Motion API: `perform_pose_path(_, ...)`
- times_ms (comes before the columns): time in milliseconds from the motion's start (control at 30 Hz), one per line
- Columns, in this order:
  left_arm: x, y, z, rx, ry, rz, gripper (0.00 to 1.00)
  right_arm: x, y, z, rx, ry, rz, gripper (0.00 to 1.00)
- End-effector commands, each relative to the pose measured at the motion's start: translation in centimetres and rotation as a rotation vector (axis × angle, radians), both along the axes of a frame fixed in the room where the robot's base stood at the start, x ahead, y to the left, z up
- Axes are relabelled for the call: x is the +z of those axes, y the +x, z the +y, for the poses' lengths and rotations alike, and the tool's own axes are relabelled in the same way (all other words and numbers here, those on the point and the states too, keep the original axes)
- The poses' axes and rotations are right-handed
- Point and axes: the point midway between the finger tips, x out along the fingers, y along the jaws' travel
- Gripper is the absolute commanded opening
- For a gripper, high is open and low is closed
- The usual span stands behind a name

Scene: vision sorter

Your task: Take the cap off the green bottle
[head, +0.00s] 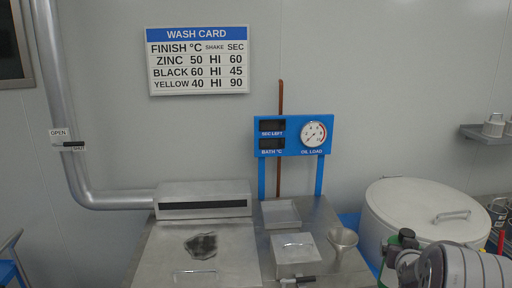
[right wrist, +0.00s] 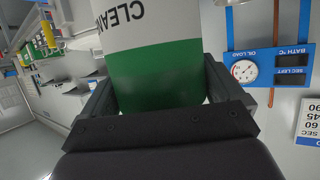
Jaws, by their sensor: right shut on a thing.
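The green bottle (head: 398,242) shows at the lower right of the head view, partly behind my right gripper (head: 404,266). A small greyish part at its top may be the cap, but it is too small to tell. In the right wrist view the bottle (right wrist: 155,72) has a green band and a white label with letters reading "CLEAN". My right gripper (right wrist: 160,95) is shut on it, one finger on each side of the green band. The bottle's cap end is out of that view. My left gripper is not in view.
A steel bench (head: 140,262) holds a lidded box (head: 293,252), a shallow tray (head: 281,214) and a funnel (head: 342,240). A large round lidded drum (head: 400,205) stands behind the bottle. A blue gauge panel (head: 293,136) stands behind the bench.

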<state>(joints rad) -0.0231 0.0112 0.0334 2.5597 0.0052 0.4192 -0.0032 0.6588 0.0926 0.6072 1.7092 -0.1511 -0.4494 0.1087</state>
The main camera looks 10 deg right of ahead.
Motion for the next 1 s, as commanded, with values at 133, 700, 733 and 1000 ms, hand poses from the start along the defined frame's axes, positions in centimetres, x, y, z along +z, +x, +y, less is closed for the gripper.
perform_pose_path(133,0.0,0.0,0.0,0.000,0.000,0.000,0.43,-2.5,-0.5,3.6,0.066,0.001,-0.001,0.09)
perform_pose_path(700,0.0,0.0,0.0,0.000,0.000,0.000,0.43,-18.7,-3.9,25.1,0.464,0.004,0.004,0.09)
perform_pose_path(733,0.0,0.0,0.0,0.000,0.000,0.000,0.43,-19.4,-4.1,26.0,0.481,0.002,0.003,0.09)
perform_pose_path(1000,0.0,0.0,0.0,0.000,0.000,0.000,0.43,-23.2,-4.7,31.1,0.573,0.001,-0.003,0.09)
